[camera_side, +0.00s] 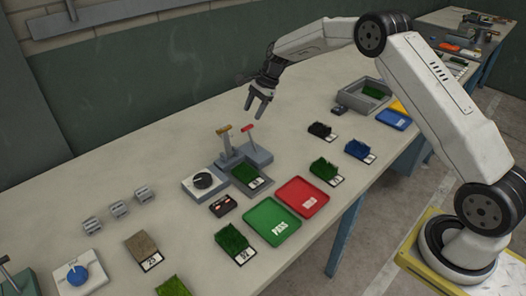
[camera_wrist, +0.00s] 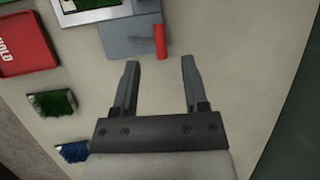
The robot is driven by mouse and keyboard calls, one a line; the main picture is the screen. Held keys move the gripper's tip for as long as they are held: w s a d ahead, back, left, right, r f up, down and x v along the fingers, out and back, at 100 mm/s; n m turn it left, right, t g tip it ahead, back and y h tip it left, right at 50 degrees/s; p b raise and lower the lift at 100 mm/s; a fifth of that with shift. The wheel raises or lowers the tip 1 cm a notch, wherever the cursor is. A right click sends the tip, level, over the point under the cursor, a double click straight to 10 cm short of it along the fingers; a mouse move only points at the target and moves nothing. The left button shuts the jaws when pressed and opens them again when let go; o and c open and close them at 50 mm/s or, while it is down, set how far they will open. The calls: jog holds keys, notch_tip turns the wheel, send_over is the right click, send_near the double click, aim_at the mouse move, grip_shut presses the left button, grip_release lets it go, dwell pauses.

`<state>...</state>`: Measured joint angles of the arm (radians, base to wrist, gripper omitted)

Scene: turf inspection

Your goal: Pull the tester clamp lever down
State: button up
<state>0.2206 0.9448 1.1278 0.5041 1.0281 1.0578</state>
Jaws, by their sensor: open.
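The tester (camera_side: 241,160) stands mid-table, with a turf sample in its tray (camera_side: 268,183). In the wrist view the red grip (camera_wrist: 160,41) lies just beyond my fingertips, toward the top. My gripper (camera_side: 257,107) is above the table, behind the red-gripped lever, pointing down. In the wrist view my gripper (camera_wrist: 160,70) is open with nothing between the fingers, apart from the lever.
A dial box (camera_side: 201,183) sits left of the tester. The green PASS tray (camera_side: 270,223) and the red tray (camera_side: 302,198) lie in front. Turf samples (camera_side: 325,170) stand to the right. A grey bin (camera_side: 347,97) is farther back; the table behind the tester is clear.

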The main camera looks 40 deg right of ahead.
aim_at(245, 129)
jog(key=shift+a+f, duration=0.1)
jog(key=shift+x, duration=3.8)
grip_shut()
